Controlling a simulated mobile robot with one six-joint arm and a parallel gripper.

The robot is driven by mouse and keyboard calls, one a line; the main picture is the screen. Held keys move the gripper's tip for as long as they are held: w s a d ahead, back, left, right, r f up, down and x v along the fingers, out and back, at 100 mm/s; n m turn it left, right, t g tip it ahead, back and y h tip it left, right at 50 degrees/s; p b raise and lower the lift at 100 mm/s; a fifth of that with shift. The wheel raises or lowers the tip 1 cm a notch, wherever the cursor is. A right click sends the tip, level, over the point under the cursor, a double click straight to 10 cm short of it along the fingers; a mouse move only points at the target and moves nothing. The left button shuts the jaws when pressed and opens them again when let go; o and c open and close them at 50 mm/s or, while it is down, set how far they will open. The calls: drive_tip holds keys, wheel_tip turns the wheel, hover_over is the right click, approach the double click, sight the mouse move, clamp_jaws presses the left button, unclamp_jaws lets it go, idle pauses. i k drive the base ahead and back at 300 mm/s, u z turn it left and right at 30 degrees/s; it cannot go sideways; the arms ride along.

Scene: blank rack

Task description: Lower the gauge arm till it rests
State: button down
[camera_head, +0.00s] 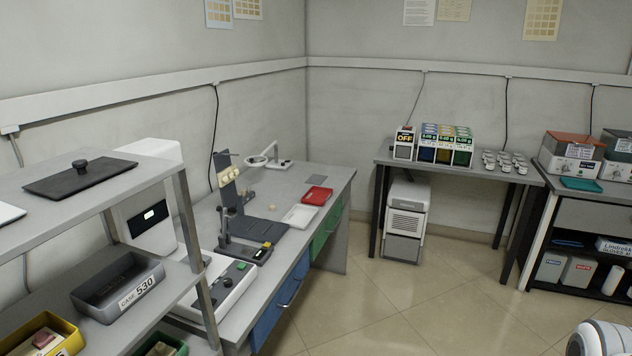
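A dark bench device (245,247) stands on the grey desk at left centre. Which part is the gauge arm is too small to tell for sure; no part is clearly seen lying down on the base. My gripper is not in view; only a white rounded part, probably mine, shows at the bottom right corner.
A white tray (299,216), a red tray (317,196) and a ring-shaped magnifier (262,160) are on the desk (340,178). A grey shelf rack (110,205) with a case bin (118,287) stands at the front left. The tiled floor (400,310) in the middle is clear.

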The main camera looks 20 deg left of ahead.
sight(219, 208)
drive_tip(key=i, duration=1.35)
drive_tip(key=u, duration=2.3)
drive_tip(key=i, duration=1)
drive_tip(key=u, duration=0.05)
